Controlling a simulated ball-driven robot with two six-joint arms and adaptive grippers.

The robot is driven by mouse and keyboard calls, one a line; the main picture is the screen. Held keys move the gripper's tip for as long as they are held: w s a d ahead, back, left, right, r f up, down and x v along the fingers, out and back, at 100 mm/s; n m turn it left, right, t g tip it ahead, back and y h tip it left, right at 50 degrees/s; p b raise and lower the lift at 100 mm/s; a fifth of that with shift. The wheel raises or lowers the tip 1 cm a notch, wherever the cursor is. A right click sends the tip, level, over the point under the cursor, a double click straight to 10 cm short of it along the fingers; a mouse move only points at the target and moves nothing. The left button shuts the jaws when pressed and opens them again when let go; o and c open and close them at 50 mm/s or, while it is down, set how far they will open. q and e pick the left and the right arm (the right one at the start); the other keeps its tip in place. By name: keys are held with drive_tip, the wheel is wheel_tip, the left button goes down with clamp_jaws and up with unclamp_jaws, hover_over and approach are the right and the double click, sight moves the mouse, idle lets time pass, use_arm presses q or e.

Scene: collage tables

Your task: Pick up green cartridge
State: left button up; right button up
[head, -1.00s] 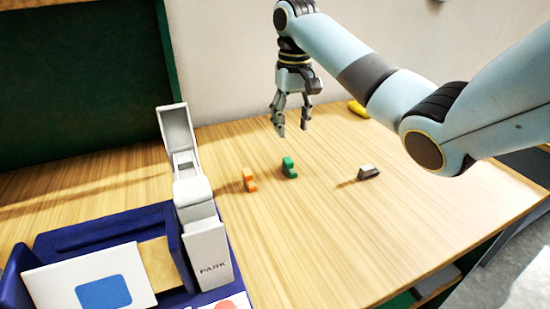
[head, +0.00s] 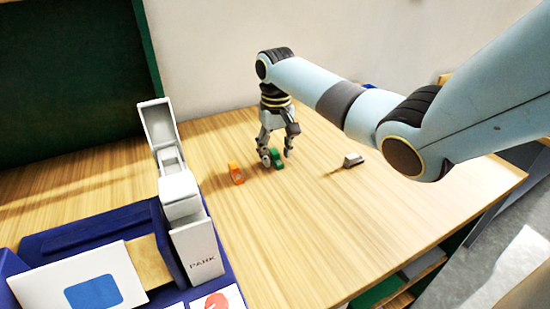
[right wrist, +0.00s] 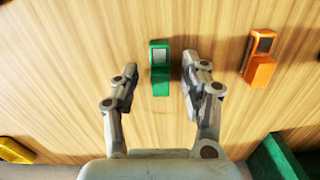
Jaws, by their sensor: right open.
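The green cartridge (head: 277,158) stands on the wooden table in the head view, partly hidden by a finger. It also shows in the right wrist view (right wrist: 160,75), between the two fingers with a gap on each side. My right gripper (head: 277,160) is open and empty, pointing down around the cartridge. In the right wrist view its fingertips (right wrist: 160,75) lie left and right of the cartridge. My left gripper is not in view.
An orange cartridge (head: 236,173) stands left of the green one; a grey one (head: 353,160) lies to the right. A yellow object (right wrist: 14,150) shows in the wrist view.

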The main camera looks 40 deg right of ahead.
drive_tip(key=c, duration=0.9)
drive_tip(key=shift+r, duration=0.1)
drive_tip(key=shift+c, duration=0.2)
